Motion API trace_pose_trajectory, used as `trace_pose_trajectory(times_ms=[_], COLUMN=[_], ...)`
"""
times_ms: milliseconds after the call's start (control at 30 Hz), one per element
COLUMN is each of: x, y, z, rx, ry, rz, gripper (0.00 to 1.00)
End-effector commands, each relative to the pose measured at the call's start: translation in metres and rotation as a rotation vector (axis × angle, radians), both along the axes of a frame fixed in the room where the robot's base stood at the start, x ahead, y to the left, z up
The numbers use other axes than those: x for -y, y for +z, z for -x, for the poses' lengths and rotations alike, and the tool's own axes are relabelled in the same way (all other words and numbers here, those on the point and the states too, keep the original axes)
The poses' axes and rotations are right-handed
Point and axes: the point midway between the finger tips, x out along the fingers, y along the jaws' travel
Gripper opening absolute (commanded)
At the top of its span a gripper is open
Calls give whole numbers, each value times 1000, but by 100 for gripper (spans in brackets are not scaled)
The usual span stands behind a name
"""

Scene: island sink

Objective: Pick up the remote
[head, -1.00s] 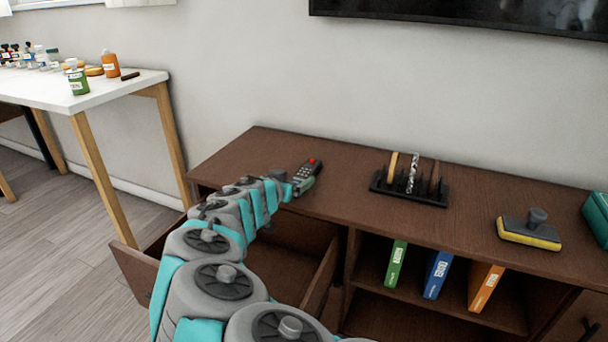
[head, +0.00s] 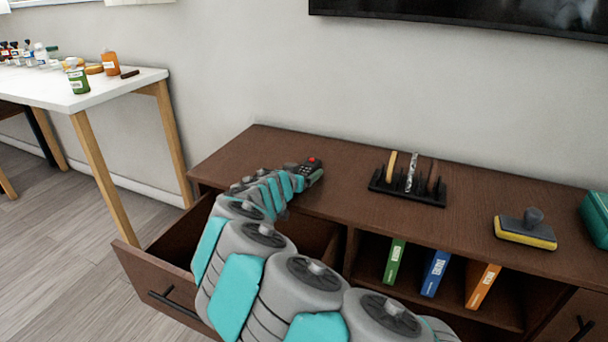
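The remote (head: 311,164) is dark with a red button at its far end and lies on the brown cabinet top (head: 350,205), left of the middle. My arm reaches in from the lower right over the open drawer, and its far end is at the remote. My gripper (head: 308,179) is small in the head view, at the near side of the remote, and seems to touch or overlap it. The near part of the remote is hidden behind my gripper and arm. I cannot see whether the fingers are closed on it.
A black rack (head: 385,190) with upright items stands right of the remote. A yellow-and-grey sponge brush (head: 525,236) and a teal box (head: 597,215) are farther right. The drawer (head: 160,287) is open below my arm. A white table (head: 120,84) with bottles is left. The wall is close behind.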

Motion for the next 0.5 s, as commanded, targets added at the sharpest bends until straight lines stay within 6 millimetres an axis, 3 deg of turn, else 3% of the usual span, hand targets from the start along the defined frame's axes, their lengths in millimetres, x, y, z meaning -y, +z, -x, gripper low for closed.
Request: trace_pose_trajectory(times_ms=[67,500], x=[0,0], y=[0,0], z=[0,0], rx=[0,0], ry=[0,1], rz=[0,0], gripper=[75,25])
